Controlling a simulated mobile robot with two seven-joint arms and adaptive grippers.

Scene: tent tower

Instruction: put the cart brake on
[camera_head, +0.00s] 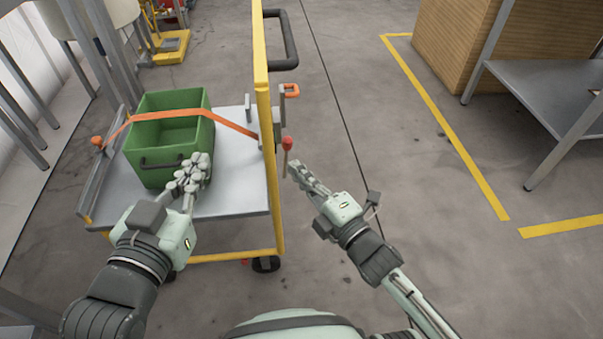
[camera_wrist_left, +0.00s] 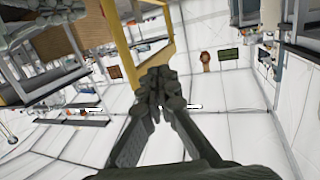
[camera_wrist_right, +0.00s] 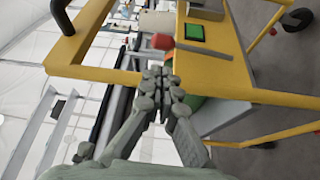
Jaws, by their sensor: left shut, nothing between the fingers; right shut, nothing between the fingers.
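The cart (camera_head: 230,199) has a grey deck and a yellow frame. A lever with a red knob (camera_head: 287,143) stands upright on the outer right side of the frame; its red knob also shows in the right wrist view (camera_wrist_right: 162,42). My right gripper (camera_head: 296,166) is shut and empty, just right of and below the knob; I cannot tell whether it touches the lever. My left gripper (camera_head: 200,160) is shut and empty, over the deck at the front right corner of the green crate (camera_head: 160,104). In the left wrist view its fingertips (camera_wrist_left: 155,78) are together.
An orange strap (camera_head: 236,127) runs across the crate to the cart's frame. A black push handle (camera_head: 291,45) juts from the frame. A grey table (camera_head: 540,85) and a wooden crate (camera_head: 450,40) stand at the right. The floor between them and the cart is clear.

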